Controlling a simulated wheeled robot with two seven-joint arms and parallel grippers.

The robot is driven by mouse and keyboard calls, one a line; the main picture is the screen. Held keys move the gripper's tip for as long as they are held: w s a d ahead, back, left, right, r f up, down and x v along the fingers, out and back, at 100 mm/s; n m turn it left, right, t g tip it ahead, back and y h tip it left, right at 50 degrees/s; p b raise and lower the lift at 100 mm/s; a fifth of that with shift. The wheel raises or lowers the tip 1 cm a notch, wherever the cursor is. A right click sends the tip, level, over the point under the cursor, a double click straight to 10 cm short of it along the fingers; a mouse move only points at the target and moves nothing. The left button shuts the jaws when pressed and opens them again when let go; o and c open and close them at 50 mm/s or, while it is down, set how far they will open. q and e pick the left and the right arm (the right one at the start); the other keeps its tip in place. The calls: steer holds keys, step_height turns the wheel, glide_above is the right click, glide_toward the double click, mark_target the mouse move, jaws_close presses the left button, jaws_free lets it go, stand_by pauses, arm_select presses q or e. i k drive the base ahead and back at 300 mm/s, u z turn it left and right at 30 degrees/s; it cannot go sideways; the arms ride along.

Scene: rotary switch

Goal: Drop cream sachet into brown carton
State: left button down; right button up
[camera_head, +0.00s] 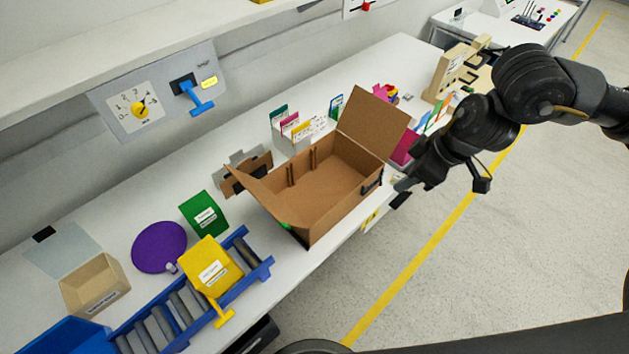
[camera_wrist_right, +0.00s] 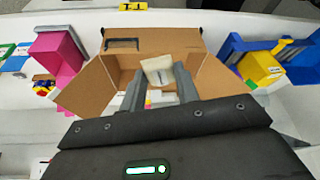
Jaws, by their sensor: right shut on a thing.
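The brown carton (camera_head: 335,185) stands open on the white bench in the head view, its flaps spread. It also shows in the right wrist view (camera_wrist_right: 180,42), ahead of the fingers. My right gripper (camera_head: 402,183) is at the carton's right side in the head view. In the right wrist view it is shut on the cream sachet (camera_wrist_right: 157,70), which sits between the fingertips in front of the carton opening. In the head view the sachet is mostly hidden by the gripper. My left gripper is in neither view.
A blue roller conveyor (camera_head: 190,305) with a yellow box (camera_head: 212,265) stands at the front left. A green packet (camera_head: 204,213), a purple disc (camera_head: 159,247) and a small tan box (camera_head: 95,285) are nearby. A magenta bin (camera_wrist_right: 57,55) stands beside the carton.

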mark_target(329, 195)
steer(key=u, duration=2.85)
steer(key=k, duration=1.25)
steer(key=z, duration=1.7)
steer(key=i, duration=0.5)
steer(key=u, duration=0.05)
